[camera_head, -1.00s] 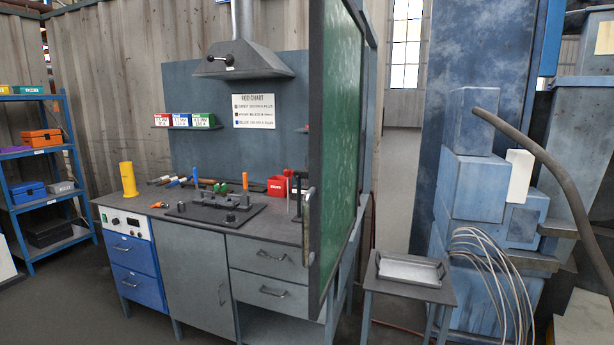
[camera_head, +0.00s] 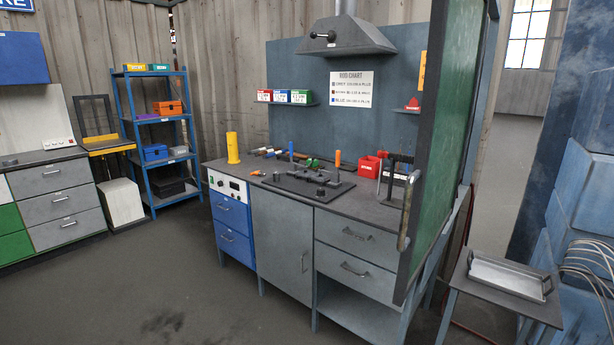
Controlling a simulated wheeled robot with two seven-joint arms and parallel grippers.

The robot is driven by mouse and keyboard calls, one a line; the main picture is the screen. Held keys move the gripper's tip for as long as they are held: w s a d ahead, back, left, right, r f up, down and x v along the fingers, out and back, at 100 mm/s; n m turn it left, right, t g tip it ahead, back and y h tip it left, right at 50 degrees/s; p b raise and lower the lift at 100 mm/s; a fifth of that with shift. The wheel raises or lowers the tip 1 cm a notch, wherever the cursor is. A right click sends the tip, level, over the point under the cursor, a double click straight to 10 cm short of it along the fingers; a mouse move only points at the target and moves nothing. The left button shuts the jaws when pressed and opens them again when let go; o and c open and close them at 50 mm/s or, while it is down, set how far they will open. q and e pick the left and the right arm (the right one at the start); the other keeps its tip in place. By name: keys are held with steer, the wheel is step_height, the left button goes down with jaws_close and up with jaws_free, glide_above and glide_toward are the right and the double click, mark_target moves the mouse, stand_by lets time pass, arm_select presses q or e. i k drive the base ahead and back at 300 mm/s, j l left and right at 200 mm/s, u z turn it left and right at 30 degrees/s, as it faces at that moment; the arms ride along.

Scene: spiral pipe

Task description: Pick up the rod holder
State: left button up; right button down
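I cannot tell for sure which item is the rod holder. On the workbench (camera_head: 385,212) a small orange-and-black item (camera_head: 258,173) lies near the front left edge, and a yellow upright cylinder (camera_head: 232,147) stands at the back left corner. Several tools with coloured handles lie along the back of the bench. A dark plate (camera_head: 335,193) with a pipe fixture (camera_head: 310,178) sits in the middle of the top. A red box (camera_head: 369,167) stands at the right. Neither of my grippers is in view.
A green screen (camera_head: 445,150) stands upright at the bench's right end. A small table with a metal tray (camera_head: 508,277) is at the lower right. Blue shelving (camera_head: 161,200) and grey drawers (camera_head: 62,202) stand at the left. The floor (camera_head: 150,285) in front is clear.

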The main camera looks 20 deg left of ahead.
mark_target(402, 159)
steer(key=i+j, duration=0.65)
steer(key=j, duration=0.2)
steer(key=i+j, duration=0.25)
steer(key=j, duration=0.15)
steer(key=i+j+z, duration=0.1)
steer(key=i+j, duration=0.35)
steer(key=j, duration=0.3)
steer(key=i+l+z, duration=0.1)
steer(key=i, duration=1.1)
